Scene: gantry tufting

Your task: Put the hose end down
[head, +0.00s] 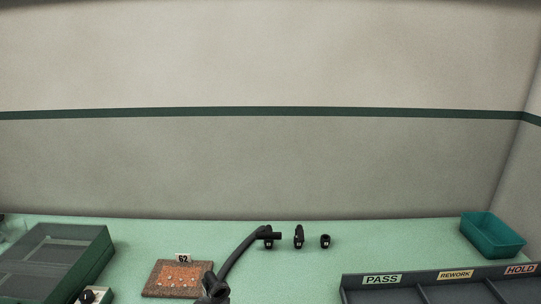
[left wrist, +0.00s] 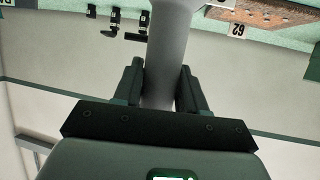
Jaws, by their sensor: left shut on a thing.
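My left gripper (left wrist: 160,72) is shut on a smooth grey tube, the hose end (left wrist: 166,45), which stands between its two dark fingers in the left wrist view. The tube runs out of that view at the top. In the head view a black hose (head: 240,253) rises from the bottom edge toward the row of small black fittings. A dark knobbly shape sits at its lower end; I cannot tell whether it is gripper or hose. My right gripper is not in view.
Small black fittings (head: 299,237) stand at the back of the green bench (head: 400,240). A speckled brown board (head: 163,279) tagged 62 lies left of the hose. A dark bin (head: 90,262) is at left, a teal tray (head: 491,239) and labelled sorting rack (head: 435,277) at right.

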